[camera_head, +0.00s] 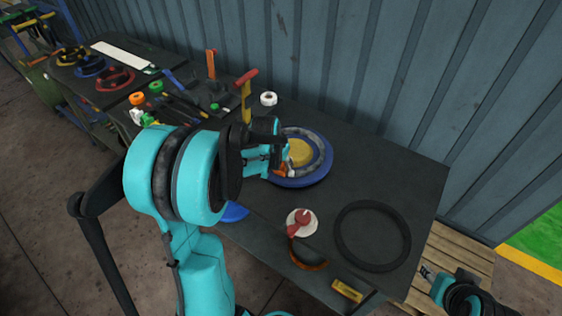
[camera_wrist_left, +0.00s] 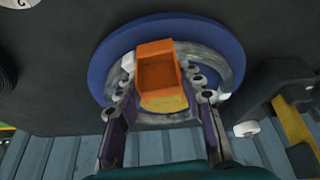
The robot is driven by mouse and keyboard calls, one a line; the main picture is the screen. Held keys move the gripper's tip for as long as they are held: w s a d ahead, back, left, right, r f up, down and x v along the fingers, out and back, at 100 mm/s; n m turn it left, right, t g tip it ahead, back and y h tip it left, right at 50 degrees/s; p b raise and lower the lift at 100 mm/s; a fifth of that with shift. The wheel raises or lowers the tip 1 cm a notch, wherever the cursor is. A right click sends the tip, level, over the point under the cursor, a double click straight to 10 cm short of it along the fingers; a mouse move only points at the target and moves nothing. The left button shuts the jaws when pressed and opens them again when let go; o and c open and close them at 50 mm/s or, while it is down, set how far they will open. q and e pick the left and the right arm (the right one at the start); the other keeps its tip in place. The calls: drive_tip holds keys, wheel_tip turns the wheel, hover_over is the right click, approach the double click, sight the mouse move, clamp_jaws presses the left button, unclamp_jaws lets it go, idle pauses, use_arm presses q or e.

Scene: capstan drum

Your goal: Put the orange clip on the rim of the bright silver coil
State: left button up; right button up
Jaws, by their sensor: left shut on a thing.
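The bright silver coil (camera_head: 319,146) is a ring around a yellow centre (camera_head: 300,152), on a blue disc (camera_head: 322,174) lying on the dark table. My left gripper (camera_head: 281,168) is over the near left side of the coil, shut on the orange clip (camera_head: 283,172). In the left wrist view the boxy orange clip (camera_wrist_left: 157,66) sits between the two fingers, overlapping the coil's ring (camera_wrist_left: 225,68). I cannot tell whether it touches the rim. My arm hides part of the disc. My right gripper (camera_head: 427,271) is at the lower right, beyond the table edge; its finger state is unclear.
A black ring (camera_head: 344,239), a white disc with a red tool (camera_head: 314,227), a brown curved strip (camera_head: 308,264) and a yellow block (camera_head: 347,291) lie nearer the front. A yellow post with a red handle (camera_head: 246,92) stands behind the gripper. A corrugated wall (camera_head: 400,60) closes the back.

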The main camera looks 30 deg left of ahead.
use_arm(q)
drive_tip(key=shift+s, duration=0.2)
drive_tip(key=shift+f, duration=0.2)
drive_tip(key=shift+f+b, duration=0.1)
drive_tip(key=shift+b, duration=0.25)
drive_tip(key=o, duration=1.1)
drive_tip(key=shift+c, duration=0.2)
drive_tip(key=v, duration=1.2)
drive_tip(key=s+d+f+m+t, duration=0.1)
drive_tip(key=s+d+t, duration=0.1)
drive_tip(key=s+d, duration=1.1)
drive_tip(key=shift+s+d+f+t, duration=0.3)
drive_tip(key=shift+s+d, duration=0.05)
drive_tip(key=shift+d, duration=0.65)
